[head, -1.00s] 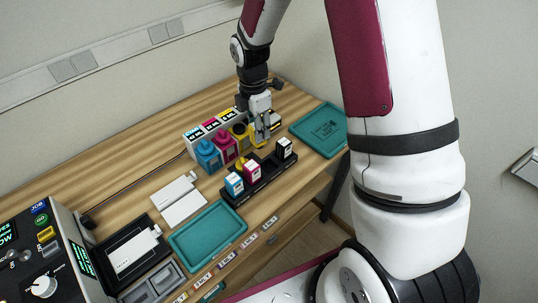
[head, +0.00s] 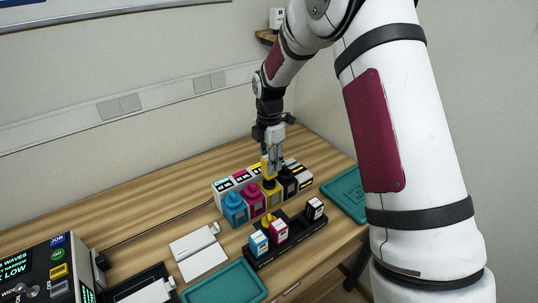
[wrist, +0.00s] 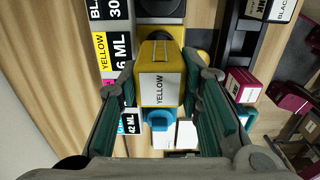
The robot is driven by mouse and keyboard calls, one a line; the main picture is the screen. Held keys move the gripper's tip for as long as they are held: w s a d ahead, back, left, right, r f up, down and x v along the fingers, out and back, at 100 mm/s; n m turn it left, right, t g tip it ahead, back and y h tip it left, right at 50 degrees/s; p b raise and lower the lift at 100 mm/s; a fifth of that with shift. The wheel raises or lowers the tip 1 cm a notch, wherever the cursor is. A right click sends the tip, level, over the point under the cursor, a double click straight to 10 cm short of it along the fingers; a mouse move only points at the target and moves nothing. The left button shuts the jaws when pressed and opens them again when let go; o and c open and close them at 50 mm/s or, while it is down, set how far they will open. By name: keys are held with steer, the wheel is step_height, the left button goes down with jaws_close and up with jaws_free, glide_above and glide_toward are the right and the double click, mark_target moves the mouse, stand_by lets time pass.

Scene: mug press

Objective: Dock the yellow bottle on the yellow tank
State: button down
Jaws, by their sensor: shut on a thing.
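My gripper (head: 268,158) is shut on the yellow bottle (wrist: 161,82), which carries a white label reading YELLOW. In the wrist view the bottle sits between both fingers. In the head view the yellow bottle (head: 266,168) is held roughly upright directly over the yellow tank (head: 270,196), which stands between the magenta and black tanks. A dark collar shows at the tank's top, just under the bottle. I cannot tell whether bottle and tank touch. The wrist view shows the tank's label (wrist: 112,50), reading YELLOW and 6 ML.
The cyan tank (head: 235,212) and magenta tank (head: 253,202) are to the left, the black tank (head: 288,184) close to the right. A black rack (head: 296,241) in front holds cyan, magenta and black-labelled cartridges. Teal trays (head: 228,284) lie at front and right.

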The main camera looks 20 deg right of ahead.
steer(key=shift+f, duration=0.8)
steer(key=shift+f+b, duration=0.35)
steer(key=shift+f, duration=0.2)
stand_by(1.1)
steer(key=c, duration=1.4)
jaws_free()
steer(key=shift+r+p, duration=1.1)
steer(key=shift+r, duration=4.4)
